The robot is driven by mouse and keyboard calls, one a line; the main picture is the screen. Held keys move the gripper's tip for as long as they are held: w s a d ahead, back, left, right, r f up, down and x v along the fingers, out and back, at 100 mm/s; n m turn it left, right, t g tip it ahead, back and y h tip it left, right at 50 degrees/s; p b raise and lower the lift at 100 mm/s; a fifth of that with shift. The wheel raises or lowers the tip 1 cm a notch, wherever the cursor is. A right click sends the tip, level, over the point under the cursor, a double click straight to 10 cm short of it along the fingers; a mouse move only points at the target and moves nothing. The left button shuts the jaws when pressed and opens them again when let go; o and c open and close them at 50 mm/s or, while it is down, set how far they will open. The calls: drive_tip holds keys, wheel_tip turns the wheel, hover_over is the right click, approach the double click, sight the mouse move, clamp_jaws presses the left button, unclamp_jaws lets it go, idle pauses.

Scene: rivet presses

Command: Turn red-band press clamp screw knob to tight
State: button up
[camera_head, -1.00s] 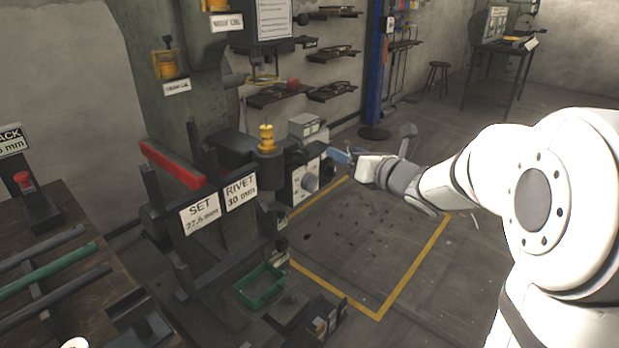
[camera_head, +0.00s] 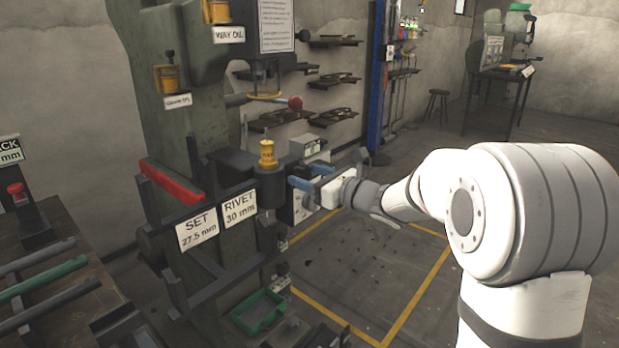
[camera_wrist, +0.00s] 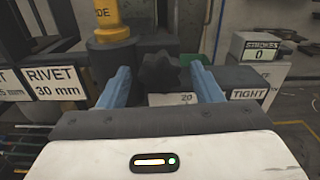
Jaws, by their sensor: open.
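The red-band press (camera_head: 172,182) stands at the left, with a red bar across its green-grey frame. In the wrist view its dark lobed clamp screw knob (camera_wrist: 160,72) sits ahead of my gripper, between the two fingers in the picture. A "TIGHT" label (camera_wrist: 249,94) is to the right of the knob and a "20" mark shows below it. My gripper (camera_wrist: 160,85) is open, with blue fingers on either side of the knob; I cannot tell whether they touch it. In the head view my gripper (camera_head: 300,178) is at the press's right side, and it hides the knob.
A yellow-topped cylinder (camera_head: 267,155) stands just left of my gripper. A "STROKES 0" counter (camera_wrist: 262,47) is behind to the right. A green tray (camera_head: 258,312) sits low on the press.

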drive_tip(key=c, duration=1)
